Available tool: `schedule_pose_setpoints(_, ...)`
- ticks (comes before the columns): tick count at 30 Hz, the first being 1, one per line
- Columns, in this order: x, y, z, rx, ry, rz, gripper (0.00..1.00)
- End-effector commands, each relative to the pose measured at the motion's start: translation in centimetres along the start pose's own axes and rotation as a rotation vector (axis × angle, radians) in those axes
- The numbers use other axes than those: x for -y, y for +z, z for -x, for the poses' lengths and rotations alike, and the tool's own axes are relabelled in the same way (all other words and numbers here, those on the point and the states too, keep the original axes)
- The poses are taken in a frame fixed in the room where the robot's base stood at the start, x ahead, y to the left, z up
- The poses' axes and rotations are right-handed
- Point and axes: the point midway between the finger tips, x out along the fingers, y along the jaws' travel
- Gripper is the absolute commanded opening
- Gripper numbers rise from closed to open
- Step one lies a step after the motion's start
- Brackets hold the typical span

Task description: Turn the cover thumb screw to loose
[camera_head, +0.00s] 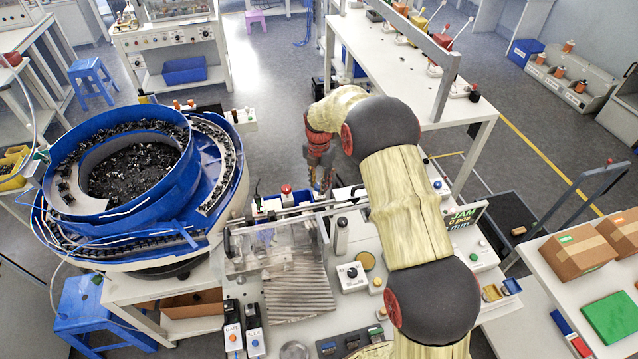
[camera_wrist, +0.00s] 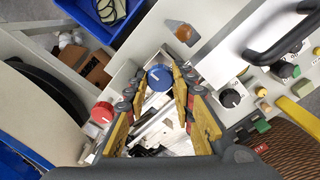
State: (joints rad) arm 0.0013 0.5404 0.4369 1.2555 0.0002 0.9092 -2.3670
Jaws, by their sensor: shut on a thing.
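A blue round knob (camera_wrist: 159,77) with a white pointer mark, which looks like the cover thumb screw, sits between the fingertips of my gripper (camera_wrist: 158,84) in the wrist view. The yellow-padded fingers are closed on its sides. In the head view my gripper (camera_head: 320,183) points down at the back edge of the machine table; the knob is mostly hidden there by the fingers. A clear cover (camera_head: 285,240) stands over the machine in front of it. The exact loose or tight position of the screw cannot be told.
A red knob (camera_wrist: 102,112) is left of my fingers, and a black dial (camera_wrist: 230,98) is to the right. A black handle (camera_wrist: 280,35) is at the upper right. The blue bowl feeder (camera_head: 130,190) stands left of the table.

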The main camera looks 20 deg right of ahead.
Motion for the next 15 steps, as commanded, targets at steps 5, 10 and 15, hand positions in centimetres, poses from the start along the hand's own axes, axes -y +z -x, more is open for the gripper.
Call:
schedule_pose_setpoints(5,-0.12,0.13,0.21,0.004,0.003,0.007,0.00)
schedule_pose_setpoints(10,-0.12,0.13,0.21,0.004,0.003,0.007,0.00)
schedule_pose_setpoints(15,-0.11,0.13,0.20,0.004,0.003,0.007,0.30)
